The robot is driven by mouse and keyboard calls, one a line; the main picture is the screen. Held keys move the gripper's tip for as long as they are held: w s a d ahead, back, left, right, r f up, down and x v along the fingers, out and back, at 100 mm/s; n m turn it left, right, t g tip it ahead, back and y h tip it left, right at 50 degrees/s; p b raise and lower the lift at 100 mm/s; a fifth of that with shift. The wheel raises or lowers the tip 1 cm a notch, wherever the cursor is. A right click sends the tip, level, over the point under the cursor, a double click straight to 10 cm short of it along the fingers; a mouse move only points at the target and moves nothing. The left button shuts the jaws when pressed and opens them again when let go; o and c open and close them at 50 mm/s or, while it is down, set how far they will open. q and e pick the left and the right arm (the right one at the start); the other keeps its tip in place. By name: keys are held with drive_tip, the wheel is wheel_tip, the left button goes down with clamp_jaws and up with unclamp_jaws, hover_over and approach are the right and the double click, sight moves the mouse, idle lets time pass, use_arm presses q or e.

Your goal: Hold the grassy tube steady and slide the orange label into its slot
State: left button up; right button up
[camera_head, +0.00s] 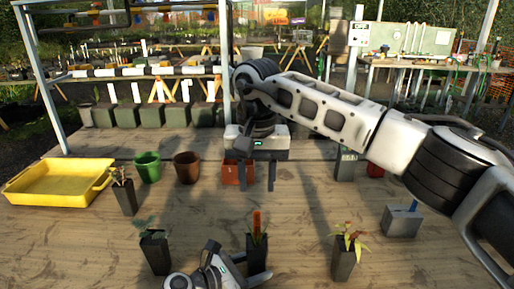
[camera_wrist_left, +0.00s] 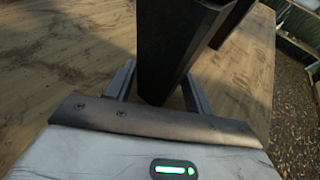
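The dark square tube (camera_head: 257,256) stands upright at the front middle. A little green growth shows at its top, and the orange label (camera_head: 257,221) stands upright there. I cannot tell how deep the label sits or see its slot. My left gripper (camera_head: 243,264) is low beside this tube. In the left wrist view the dark tube (camera_wrist_left: 165,50) stands between the left fingers (camera_wrist_left: 158,92), which look closed against its sides. My right gripper (camera_head: 257,178) hangs above and behind the label, fingers apart and empty, clear of it.
Other dark tubes with plants stand at left (camera_head: 154,254), right (camera_head: 344,260) and far left (camera_head: 125,198). A grey block (camera_head: 401,222) with a blue piece is at right. A yellow tray (camera_head: 55,192), a green pot (camera_head: 147,167) and a brown pot (camera_head: 187,167) stand behind.

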use_arm(q)
drive_tip(key=o, duration=0.5)
drive_tip(key=shift+a, duration=0.15)
drive_tip(key=v, duration=1.1)
drive_tip(key=shift+s+a+r, duration=0.2)
drive_tip(key=shift+s+r, duration=0.05)
drive_tip(key=shift+s, duration=0.05)
